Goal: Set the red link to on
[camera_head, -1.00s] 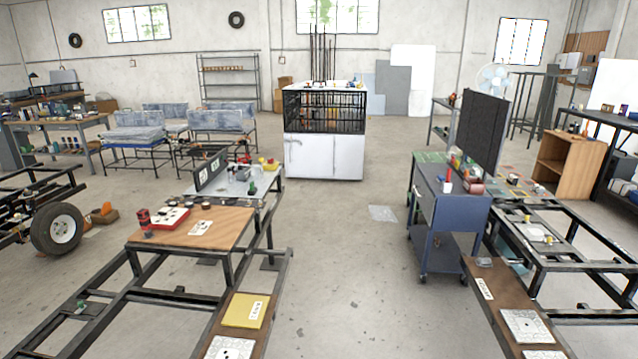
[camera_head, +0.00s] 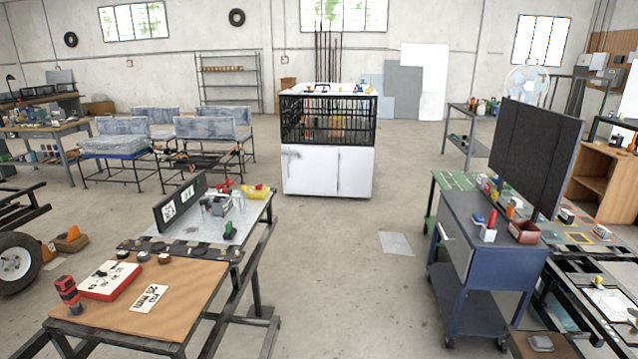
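I cannot make out for certain which thing is the red link. A small red part (camera_head: 224,187) lies on the far end of the grey metal-topped bench (camera_head: 190,236) at left, beside a yellow piece (camera_head: 256,191). Nearer, on the wooden bench top (camera_head: 195,290), lie a red-edged white box (camera_head: 109,281) with dark marks and a red and black upright object (camera_head: 68,294). No on or off marking is readable at this distance. My gripper is not in view.
A white cabinet (camera_head: 328,170) with a black cage on top stands ahead. A blue tool cart (camera_head: 489,255) with a dark panel (camera_head: 533,150) behind it stands at right. Clear floor (camera_head: 345,270) runs between the benches, with a flat pale sheet (camera_head: 396,243) on it.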

